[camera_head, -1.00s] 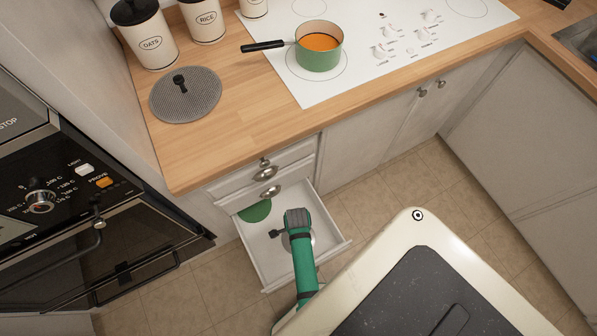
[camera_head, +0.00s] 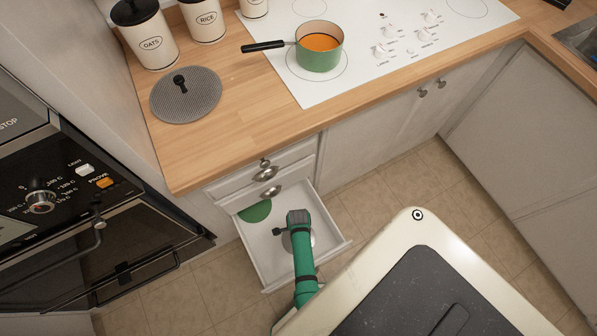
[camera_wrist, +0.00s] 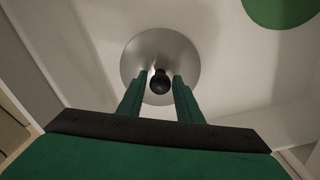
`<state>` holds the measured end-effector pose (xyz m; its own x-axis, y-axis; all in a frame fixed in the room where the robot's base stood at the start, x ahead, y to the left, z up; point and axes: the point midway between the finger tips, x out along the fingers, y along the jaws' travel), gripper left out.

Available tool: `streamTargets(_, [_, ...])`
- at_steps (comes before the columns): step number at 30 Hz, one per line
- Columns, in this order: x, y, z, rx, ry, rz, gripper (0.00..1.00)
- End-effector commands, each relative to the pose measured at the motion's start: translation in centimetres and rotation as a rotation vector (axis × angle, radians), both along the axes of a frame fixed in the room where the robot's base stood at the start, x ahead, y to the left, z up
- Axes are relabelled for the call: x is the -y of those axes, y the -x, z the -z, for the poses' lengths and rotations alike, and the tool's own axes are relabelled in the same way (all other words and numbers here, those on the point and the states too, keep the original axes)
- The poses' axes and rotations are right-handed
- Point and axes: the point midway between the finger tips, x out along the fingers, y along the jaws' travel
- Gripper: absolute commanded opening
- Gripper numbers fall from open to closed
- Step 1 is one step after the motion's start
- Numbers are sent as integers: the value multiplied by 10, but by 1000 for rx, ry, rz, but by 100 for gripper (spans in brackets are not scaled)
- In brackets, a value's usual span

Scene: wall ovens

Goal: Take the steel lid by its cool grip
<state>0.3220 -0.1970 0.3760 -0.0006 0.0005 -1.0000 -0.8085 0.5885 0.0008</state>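The steel lid (camera_wrist: 160,48) is a round grey disc lying on the floor of the open drawer, with a black knob (camera_wrist: 160,82) at its middle. In the head view the lid (camera_head: 311,240) is mostly hidden behind my arm. My gripper (camera_wrist: 158,84) is open over the lid. Its two green fingers stand either side of the knob, with a gap visible on both sides. I cannot tell how far the fingertips are above the lid.
The drawer (camera_head: 267,270) has low white walls around my gripper. A green disc (camera_head: 257,210) lies at its back left. On the counter are a grey mesh disc with a black knob (camera_head: 186,97) and a green pot (camera_head: 319,54) of orange contents on the hob.

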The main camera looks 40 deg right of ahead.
Motion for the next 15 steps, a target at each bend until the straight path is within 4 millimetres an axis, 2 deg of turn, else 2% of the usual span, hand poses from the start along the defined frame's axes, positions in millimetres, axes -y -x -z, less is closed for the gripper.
streamTargets(6, [0,0,17,0,0,-1,32])
streamTargets(14, [0,0,18,1,1,-1,32])
streamTargets(15, [0,0,18,1,1,-1,22])
